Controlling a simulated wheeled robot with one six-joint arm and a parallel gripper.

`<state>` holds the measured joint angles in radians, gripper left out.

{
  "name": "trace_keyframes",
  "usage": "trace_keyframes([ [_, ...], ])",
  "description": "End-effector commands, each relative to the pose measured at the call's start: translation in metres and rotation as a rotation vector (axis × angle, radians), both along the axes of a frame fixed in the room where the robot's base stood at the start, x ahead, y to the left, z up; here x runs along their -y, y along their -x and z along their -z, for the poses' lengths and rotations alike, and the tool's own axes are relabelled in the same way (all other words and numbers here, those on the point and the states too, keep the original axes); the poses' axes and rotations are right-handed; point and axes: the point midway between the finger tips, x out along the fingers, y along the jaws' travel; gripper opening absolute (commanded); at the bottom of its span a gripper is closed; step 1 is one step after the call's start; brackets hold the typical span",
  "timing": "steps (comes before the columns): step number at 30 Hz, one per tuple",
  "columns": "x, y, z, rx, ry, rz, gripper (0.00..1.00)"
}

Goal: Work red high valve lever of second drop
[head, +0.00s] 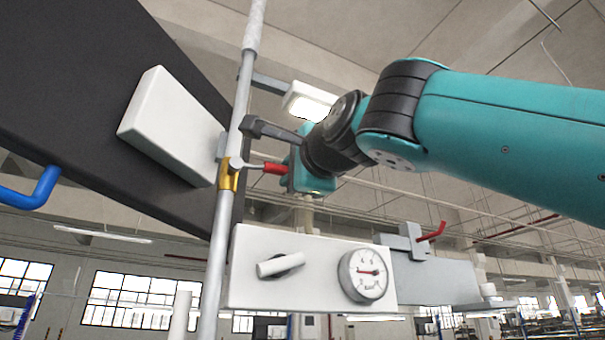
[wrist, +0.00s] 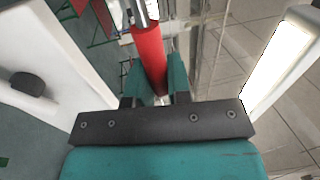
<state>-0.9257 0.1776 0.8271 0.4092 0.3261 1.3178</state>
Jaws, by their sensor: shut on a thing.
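The red valve lever (head: 274,168) sticks out to the right from a brass valve (head: 229,174) on a vertical grey pipe (head: 219,247) in the head view. My gripper (head: 292,172) is at the lever's outer end, and its jaws are partly hidden by my wrist. In the wrist view the red lever (wrist: 150,55) runs down between the two teal fingers of my gripper (wrist: 157,82). The fingers are shut on it. The lever's metal end (wrist: 143,15) shows at the top of the wrist view.
A white box (head: 172,125) is on the dark panel (head: 90,90) left of the pipe. Below are a white panel (head: 320,250) with a knob (head: 281,265) and gauge (head: 363,275), and another red lever (head: 432,232). A blue pipe (head: 35,192) is at left.

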Motion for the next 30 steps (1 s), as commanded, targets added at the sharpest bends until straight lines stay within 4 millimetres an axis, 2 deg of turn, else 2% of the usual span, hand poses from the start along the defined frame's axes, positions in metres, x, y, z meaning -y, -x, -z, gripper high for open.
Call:
trace_keyframes([
  [19,0.0027,-0.0016,0.0057,-0.029,-0.042,0.005,0.0],
  [20,0.0028,-0.0017,0.0058,-0.029,-0.042,0.005,0.23],
  [22,0.0028,-0.0017,0.0057,-0.028,-0.041,0.005,0.39],
  [23,0.0028,-0.0017,0.0056,-0.027,-0.042,0.005,0.43],
  [30,0.003,-0.0013,0.0051,-0.026,-0.041,0.005,0.43],
])
